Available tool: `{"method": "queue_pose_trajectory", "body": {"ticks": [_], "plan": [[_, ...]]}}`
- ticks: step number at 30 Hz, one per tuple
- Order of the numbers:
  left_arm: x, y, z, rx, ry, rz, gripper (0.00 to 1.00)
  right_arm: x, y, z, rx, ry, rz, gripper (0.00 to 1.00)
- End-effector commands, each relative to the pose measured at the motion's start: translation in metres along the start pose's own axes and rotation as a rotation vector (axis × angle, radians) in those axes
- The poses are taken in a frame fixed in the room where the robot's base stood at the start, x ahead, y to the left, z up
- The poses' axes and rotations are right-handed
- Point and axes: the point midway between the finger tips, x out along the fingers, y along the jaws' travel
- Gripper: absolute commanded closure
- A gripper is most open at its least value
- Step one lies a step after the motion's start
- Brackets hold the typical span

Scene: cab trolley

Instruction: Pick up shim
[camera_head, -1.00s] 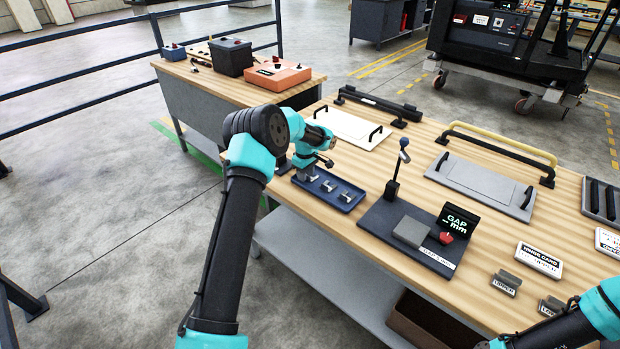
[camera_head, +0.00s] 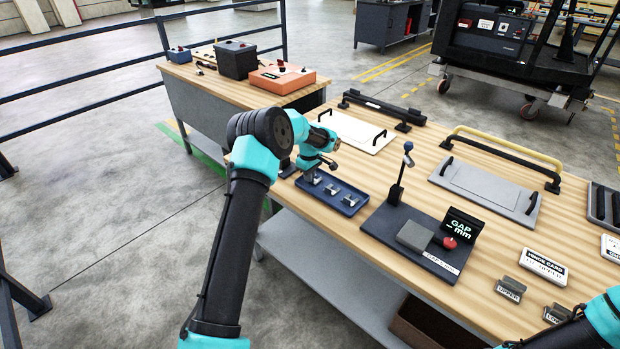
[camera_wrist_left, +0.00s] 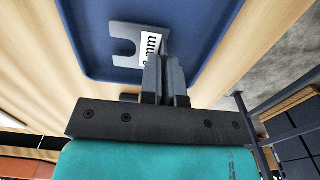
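A blue tray (camera_head: 326,201) holds several small grey metal shims in a row, with the middle shim (camera_head: 331,189) and the near shim (camera_head: 349,199) standing free. My left gripper (camera_head: 311,173) is low over the far-left end of the tray, at the shim there. In the left wrist view, a flat grey shim (camera_wrist_left: 124,40) with a notch and a white "mm" label lies on the tray floor. My left gripper (camera_wrist_left: 166,75) has its fingers close together around its upright tab, which they largely hide. My right gripper is out of view; only part of that arm shows at lower right.
A dark gauge base (camera_head: 380,225) with a blue-topped post, a grey block and a "GAP mm" display (camera_head: 462,226) stands right of the tray. A white panel (camera_head: 352,131) with black handles lies behind. Small labelled holders (camera_head: 510,288) and cards are at right.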

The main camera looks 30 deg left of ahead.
Motion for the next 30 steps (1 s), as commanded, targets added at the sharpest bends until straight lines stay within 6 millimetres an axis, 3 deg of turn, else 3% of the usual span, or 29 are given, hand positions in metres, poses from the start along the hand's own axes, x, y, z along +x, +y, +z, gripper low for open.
{"method": "queue_pose_trajectory", "body": {"ticks": [8, 13, 30], "plan": [[-0.033, 0.001, 0.0, 0.0, 0.001, 0.004, 1.0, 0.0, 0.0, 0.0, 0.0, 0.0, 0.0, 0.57], [-0.031, -0.013, 0.012, 0.002, 0.0, 0.0, 1.0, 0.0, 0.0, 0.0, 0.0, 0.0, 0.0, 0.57], [-0.041, -0.088, 0.081, 0.003, 0.0, 0.0, 1.0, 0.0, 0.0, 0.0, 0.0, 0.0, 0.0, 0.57]]}}
